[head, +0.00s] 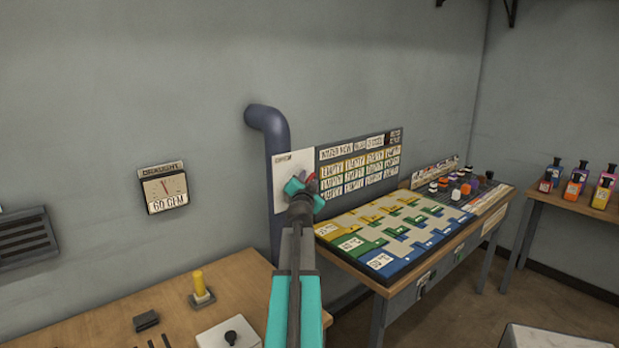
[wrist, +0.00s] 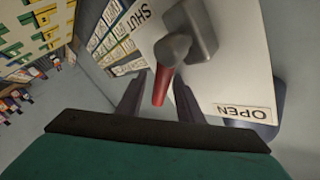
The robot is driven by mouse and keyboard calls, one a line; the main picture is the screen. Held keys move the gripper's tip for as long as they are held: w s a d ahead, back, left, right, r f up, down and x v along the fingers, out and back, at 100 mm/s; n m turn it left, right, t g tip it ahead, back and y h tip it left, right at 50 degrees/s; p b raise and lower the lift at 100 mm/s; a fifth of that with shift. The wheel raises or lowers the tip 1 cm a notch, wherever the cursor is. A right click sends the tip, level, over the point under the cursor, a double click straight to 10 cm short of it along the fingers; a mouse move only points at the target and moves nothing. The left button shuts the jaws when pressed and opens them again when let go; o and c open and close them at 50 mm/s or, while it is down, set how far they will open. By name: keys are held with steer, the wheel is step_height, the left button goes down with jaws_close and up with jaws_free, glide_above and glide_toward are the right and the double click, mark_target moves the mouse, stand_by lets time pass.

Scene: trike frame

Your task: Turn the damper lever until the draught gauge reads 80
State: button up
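The draught gauge (head: 165,188) hangs on the wall at left in the head view. Its red needle points up, slightly left, and its label appears to read 60 CFM. The damper lever has a red handle (wrist: 163,87) and a grey hub on a white plate (head: 289,170); the plate also shows in the wrist view (wrist: 220,82), marked SHUT and OPEN. My gripper (wrist: 160,100) is open, one finger on each side of the red handle, with visible gaps. In the head view my gripper (head: 302,189) covers most of the lever.
A blue pipe (head: 270,122) runs behind the plate. A board with labelled cards (head: 358,165) stands close to its right, above a table with coloured trays (head: 390,234). A wooden bench (head: 100,322) with a yellow-handled item (head: 200,286) is at lower left.

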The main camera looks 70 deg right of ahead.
steer(key=shift+x, duration=1.35)
jaws_close()
